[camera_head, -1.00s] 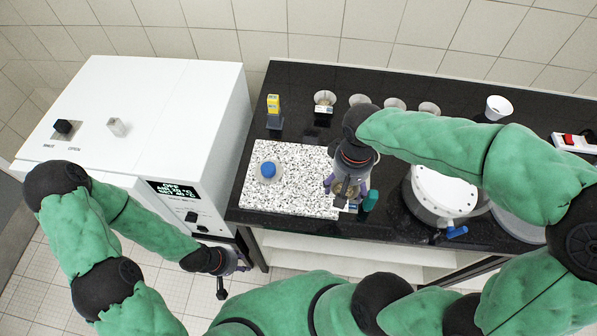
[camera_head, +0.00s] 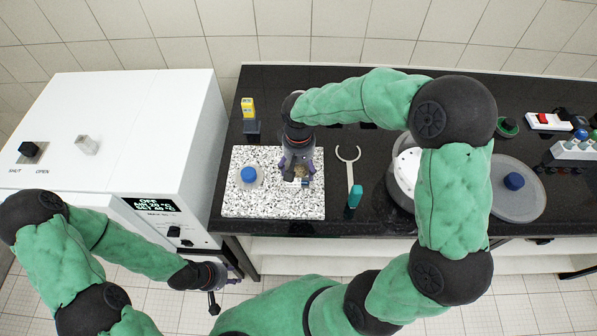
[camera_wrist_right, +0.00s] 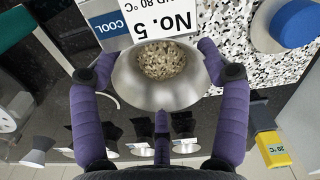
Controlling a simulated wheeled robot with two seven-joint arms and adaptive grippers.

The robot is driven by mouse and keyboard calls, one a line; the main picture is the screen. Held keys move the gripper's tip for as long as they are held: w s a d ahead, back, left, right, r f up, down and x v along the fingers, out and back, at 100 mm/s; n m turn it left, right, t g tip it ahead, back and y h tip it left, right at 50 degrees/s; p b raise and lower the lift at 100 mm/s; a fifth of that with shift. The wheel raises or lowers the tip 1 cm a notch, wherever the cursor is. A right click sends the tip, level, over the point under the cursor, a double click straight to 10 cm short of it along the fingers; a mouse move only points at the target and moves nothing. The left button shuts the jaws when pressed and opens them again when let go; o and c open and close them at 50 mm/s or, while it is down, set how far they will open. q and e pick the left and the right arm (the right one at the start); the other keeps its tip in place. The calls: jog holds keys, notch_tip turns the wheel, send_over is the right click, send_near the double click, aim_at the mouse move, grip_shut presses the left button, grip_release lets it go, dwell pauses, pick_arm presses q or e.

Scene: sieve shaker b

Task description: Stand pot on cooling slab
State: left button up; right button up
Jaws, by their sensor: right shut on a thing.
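The metal pot (camera_wrist_right: 135,82) is open at the top, holds pale grains, and has a white and blue card marked "No. 5" and "COOL" beside it. My right gripper (camera_head: 299,178) is shut on it, with a finger on each side in the right wrist view. The pot is over the right part of the speckled cooling slab (camera_head: 240,207); I cannot tell whether it touches the slab. A round blue-topped thing (camera_head: 249,175) sits on the slab's left half. My left gripper (camera_head: 218,277) hangs in front of the white oven, its jaws unclear.
The white oven (camera_head: 150,120) stands left of the black bench. A forked tool with a teal end (camera_head: 354,197) lies right of the slab. A yellow-topped thermometer (camera_head: 249,112) stands behind the slab. A white-topped round vessel (camera_head: 405,170) is partly hidden by my right arm.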

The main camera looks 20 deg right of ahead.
aim_at(298, 172)
jog(key=shift+w+f+b, duration=0.1)
jog(key=shift+f+b, duration=0.3)
jog(key=shift+f, duration=1.2)
jog(key=shift+f, duration=0.15)
jog(key=o, duration=1.2)
jog(key=shift+c, duration=0.2)
jog(key=shift+r, duration=0.5)
notch_tip(298, 172, up, 11)
jog(key=p, duration=0.2)
jog(key=shift+r+p, duration=0.15)
jog(key=shift+p, duration=0.15)
